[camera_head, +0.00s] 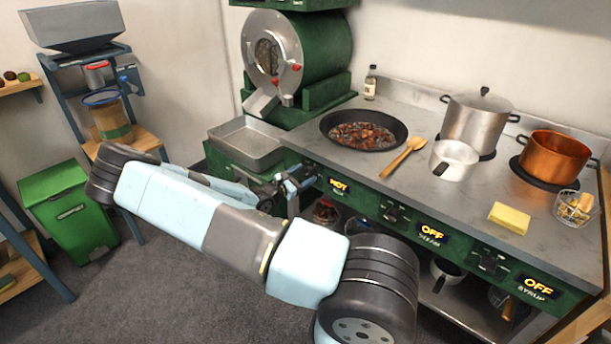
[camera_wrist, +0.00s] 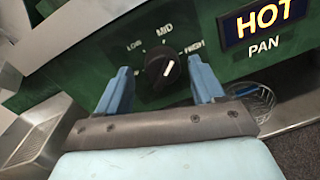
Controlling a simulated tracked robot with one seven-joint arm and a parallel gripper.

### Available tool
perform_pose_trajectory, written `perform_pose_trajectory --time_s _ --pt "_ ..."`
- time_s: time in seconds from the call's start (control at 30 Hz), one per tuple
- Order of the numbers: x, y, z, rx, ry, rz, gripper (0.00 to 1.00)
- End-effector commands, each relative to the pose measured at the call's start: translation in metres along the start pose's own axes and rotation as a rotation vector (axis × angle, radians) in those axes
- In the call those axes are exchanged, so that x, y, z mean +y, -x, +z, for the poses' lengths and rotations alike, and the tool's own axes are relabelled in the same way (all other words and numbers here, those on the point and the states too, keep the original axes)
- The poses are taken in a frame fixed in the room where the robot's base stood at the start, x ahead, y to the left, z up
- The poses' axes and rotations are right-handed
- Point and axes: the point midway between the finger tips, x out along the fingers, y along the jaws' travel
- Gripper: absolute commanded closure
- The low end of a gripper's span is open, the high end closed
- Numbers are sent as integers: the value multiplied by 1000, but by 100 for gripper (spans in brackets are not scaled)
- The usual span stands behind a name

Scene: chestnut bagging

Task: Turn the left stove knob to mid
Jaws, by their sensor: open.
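The left stove knob (camera_wrist: 161,69) is black and round, with a white pointer line, on the green stove front. LOW, MID and HIGH are marked around it. My gripper (camera_wrist: 160,74) is open, with one blue finger on each side of the knob. I cannot tell whether either finger touches it. In the head view my gripper (camera_head: 293,187) is at the left end of the stove front, and hides this knob. The sign beside the knob (camera_wrist: 262,20) reads HOT, PAN.
A dark pan of chestnuts (camera_head: 362,131) stands on the stove above my gripper. A metal tray (camera_head: 247,143) is to the left. The middle knob (camera_head: 391,213) and right knob (camera_head: 488,262) have OFF signs. A wire basket (camera_wrist: 258,100) is below the panel.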

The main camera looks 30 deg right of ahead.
Motion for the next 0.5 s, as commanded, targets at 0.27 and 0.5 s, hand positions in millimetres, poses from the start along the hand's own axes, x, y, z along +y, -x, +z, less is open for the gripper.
perform_pose_trajectory --time_s 0.27,0.5 --pt "0 -1 0 0 0 0 33" --pt "0 0 0 1 0 0 56"
